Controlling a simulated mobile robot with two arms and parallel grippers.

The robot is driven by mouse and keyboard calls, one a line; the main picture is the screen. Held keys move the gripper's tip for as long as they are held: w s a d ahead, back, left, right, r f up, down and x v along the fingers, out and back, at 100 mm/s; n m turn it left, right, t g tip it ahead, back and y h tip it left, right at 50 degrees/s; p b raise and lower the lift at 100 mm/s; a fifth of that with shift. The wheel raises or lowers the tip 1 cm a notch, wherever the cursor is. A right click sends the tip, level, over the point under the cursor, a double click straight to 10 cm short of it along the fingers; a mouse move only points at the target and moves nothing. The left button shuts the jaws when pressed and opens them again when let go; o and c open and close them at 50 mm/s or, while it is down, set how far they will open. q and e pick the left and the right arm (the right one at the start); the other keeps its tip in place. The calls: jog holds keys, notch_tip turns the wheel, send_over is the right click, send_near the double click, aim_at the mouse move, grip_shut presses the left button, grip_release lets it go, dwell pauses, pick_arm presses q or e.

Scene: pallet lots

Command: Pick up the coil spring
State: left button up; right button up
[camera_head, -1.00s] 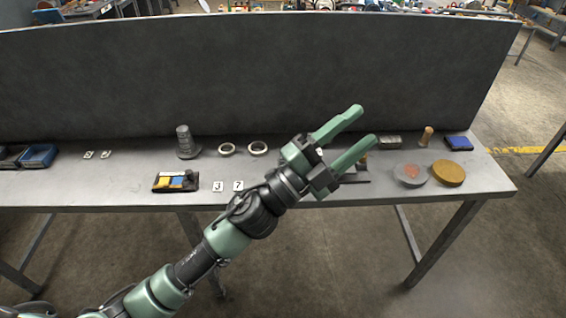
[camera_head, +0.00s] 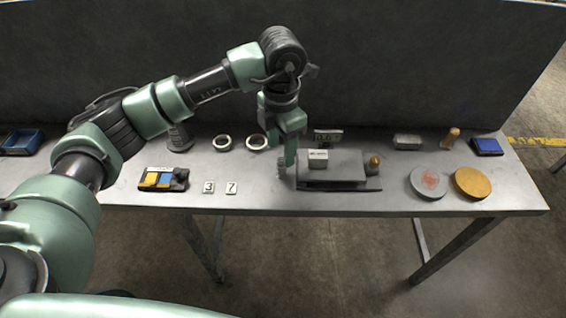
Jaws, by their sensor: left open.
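My left gripper (camera_head: 286,165) points down over the grey table (camera_head: 250,201), with its fingertips close to the tabletop. It is open, seen nearly edge-on, just left of a grey block-shaped fixture (camera_head: 335,170). I cannot make out a coil spring for sure. Anything small between the fingers is hidden. My right gripper is not in view.
Two metal rings (camera_head: 222,142) lie behind and left of the gripper. White number cards (camera_head: 208,188) and a tray with yellow and blue pieces (camera_head: 163,180) lie front left. Two round discs (camera_head: 428,183) lie at the right. A dark panel (camera_head: 400,60) closes the back.

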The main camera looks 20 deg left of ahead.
aim_at(281, 160)
pick_arm(q)
jog(key=f, duration=0.4)
jog(key=f+p, duration=0.1)
jog(key=f, duration=0.1)
jog(key=shift+s+f, duration=0.1)
jog(key=shift+s, duration=0.15)
grip_shut()
